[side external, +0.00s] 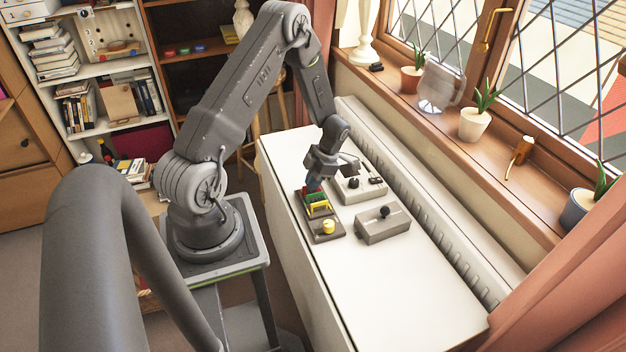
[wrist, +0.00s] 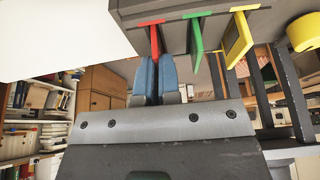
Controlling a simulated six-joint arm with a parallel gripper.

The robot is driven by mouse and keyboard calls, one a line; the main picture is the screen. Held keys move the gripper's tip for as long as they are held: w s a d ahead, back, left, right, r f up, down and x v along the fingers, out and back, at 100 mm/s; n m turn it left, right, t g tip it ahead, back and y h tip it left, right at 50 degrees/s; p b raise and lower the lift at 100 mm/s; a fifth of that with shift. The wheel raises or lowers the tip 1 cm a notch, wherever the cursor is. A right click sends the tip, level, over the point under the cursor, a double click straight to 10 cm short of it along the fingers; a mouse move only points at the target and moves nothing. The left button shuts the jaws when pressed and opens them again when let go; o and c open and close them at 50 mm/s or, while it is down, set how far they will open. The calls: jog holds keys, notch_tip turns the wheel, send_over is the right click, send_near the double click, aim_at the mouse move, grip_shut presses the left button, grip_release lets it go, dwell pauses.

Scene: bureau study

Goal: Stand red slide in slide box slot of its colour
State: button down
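In the wrist view, the red slide (wrist: 154,41) shows at the grey slide box (wrist: 160,10), lined up with the red slot mark (wrist: 144,24). I cannot tell how deep it sits. My gripper (wrist: 157,62) has its two blue fingers close together, with the slide's outer end between them. The green slide (wrist: 196,40) and yellow slide (wrist: 238,42) stand in the box beside their own colour marks. In the side view, my gripper (side external: 313,184) is at the far end of the slide box (side external: 328,238), and it hides most of the red slide.
A yellow knob (side external: 328,226) is at the box's near end; it also shows in the wrist view (wrist: 304,32). Two grey units with black knobs, one nearer (side external: 383,228) and one farther (side external: 358,193), stand to the right. The white table's near part (side external: 400,290) is clear.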

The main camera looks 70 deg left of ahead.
jog(key=c, duration=1)
grip_release()
jog(key=shift+r, duration=3.5)
